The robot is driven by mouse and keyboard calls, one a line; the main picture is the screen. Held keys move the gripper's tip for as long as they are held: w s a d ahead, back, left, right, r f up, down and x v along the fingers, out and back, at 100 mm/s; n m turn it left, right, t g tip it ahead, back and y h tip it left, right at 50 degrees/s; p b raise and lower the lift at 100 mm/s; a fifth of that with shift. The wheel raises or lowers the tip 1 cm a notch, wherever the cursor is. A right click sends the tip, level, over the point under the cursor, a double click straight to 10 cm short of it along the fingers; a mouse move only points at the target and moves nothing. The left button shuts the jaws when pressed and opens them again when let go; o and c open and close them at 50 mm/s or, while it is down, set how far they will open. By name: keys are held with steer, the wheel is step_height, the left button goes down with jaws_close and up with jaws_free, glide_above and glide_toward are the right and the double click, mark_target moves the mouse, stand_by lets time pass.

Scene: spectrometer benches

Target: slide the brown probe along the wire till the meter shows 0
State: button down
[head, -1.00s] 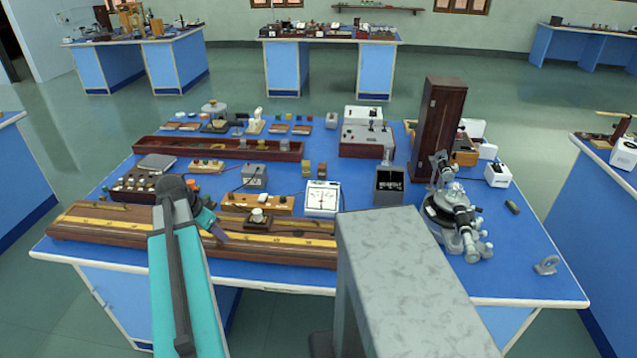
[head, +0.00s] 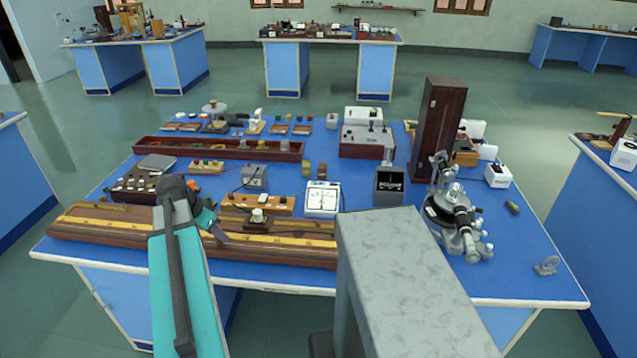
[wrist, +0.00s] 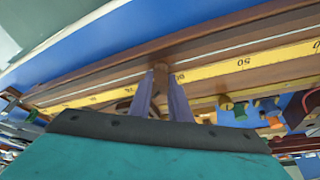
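A long wooden wire board (head: 290,247) with yellow scale strips lies along the front edge of the blue bench. My gripper (head: 219,236) is low over its middle part. In the wrist view, my gripper's two purple-grey fingers (wrist: 161,84) stand on either side of the brown probe (wrist: 160,72) and appear closed on it. The probe's tip is over the board beside the yellow scale (wrist: 245,62); whether it touches the wire I cannot tell. The white meter (head: 322,199) stands behind the board, to the right of my gripper. Its needle is too small to read.
A wooden block with knobs (head: 258,204) sits just behind the board. A dark box (head: 389,186) and a spectrometer (head: 456,222) stand to the right. A long brown tray (head: 220,147) lies farther back. The bench front right is mostly clear.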

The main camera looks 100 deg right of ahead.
steer(key=c, duration=1.6)
jaws_free()
steer(key=shift+a+f, duration=0.15)
steer(key=shift+o, duration=0.2)
steer(key=shift+w, duration=0.1)
steer(key=shift+d, duration=0.25)
steer(key=shift+a, duration=0.1)
steer(key=b+v, duration=0.2)
steer(key=v, duration=1.2)
